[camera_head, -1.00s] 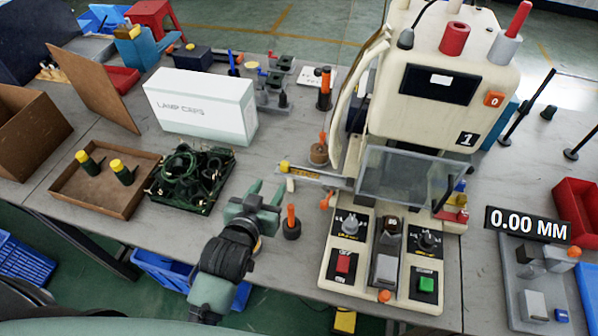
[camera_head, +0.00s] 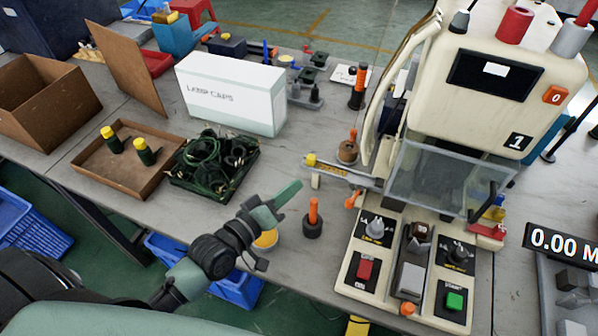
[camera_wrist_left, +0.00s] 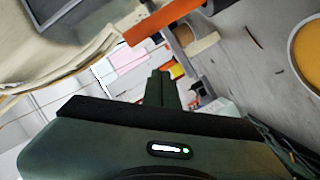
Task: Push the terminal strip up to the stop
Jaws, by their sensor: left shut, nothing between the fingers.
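A narrow guide with a yellow block at its outer end (camera_head: 311,160) and an orange-yellow strip (camera_head: 333,169) along it runs into the left side of the cream machine (camera_head: 450,75). I take this strip to be the terminal strip. Its inner end and the stop are not clear behind the clear guard (camera_head: 437,175). My left gripper (camera_head: 292,190) is shut and empty, in front of and below the guide's outer end, apart from it. In the left wrist view its shut fingers (camera_wrist_left: 160,85) show from behind. My right gripper is not in view.
An orange-handled tool in a dark holder (camera_head: 313,220) stands just right of my left gripper. A tray of dark green cords (camera_head: 185,188) and the lamp caps box (camera_head: 232,92) lie left. A brown pot (camera_head: 347,152) stands behind the guide. Bare table lies between.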

